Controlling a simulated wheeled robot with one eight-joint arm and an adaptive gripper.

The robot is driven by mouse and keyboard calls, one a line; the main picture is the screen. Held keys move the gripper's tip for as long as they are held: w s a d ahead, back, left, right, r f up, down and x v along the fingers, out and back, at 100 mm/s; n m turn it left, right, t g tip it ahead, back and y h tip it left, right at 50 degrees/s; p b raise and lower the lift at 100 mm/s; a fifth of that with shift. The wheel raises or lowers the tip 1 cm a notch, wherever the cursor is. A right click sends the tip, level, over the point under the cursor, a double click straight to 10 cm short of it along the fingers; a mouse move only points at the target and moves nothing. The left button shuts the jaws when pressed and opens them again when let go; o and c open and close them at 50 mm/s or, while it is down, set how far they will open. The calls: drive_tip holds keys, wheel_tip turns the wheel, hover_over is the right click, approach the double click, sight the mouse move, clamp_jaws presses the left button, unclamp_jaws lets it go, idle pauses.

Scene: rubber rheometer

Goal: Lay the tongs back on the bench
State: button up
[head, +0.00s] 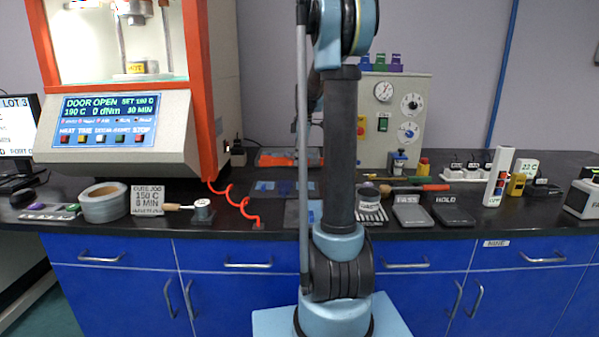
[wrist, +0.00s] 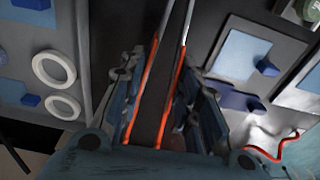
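In the wrist view the tongs (wrist: 167,92) have two long orange-red handles that turn to bare metal toward the top of the picture. They lie lengthwise between the two dark blue-grey fingers of my gripper (wrist: 168,88). A finger sits against each handle, so my gripper looks shut on the tongs. The tongs' far ends run out of the top of the picture. In the head view my own arm hides the gripper, and I cannot make out the tongs there. The black bench (head: 270,214) runs across the head view.
The orange-framed rheometer (head: 120,127) stands at the left, a beige gauge cabinet (head: 392,125) at the back. A tape roll (head: 104,202), a red-handled tool (head: 436,187) and grey pads (head: 411,211) lie on the bench.

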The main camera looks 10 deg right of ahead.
sight(298, 176)
drive_tip(key=shift+s+a+f, duration=0.1)
drive_tip(key=shift+f, duration=1.15)
drive_tip(key=shift+a+f, duration=0.1)
drive_tip(key=shift+f, duration=1.1)
drive_tip(key=o, duration=0.5)
drive_tip(key=r, duration=0.8)
drive_tip(key=d+r, duration=0.1)
drive_tip(key=r, duration=0.3)
drive_tip(key=shift+s, duration=0.1)
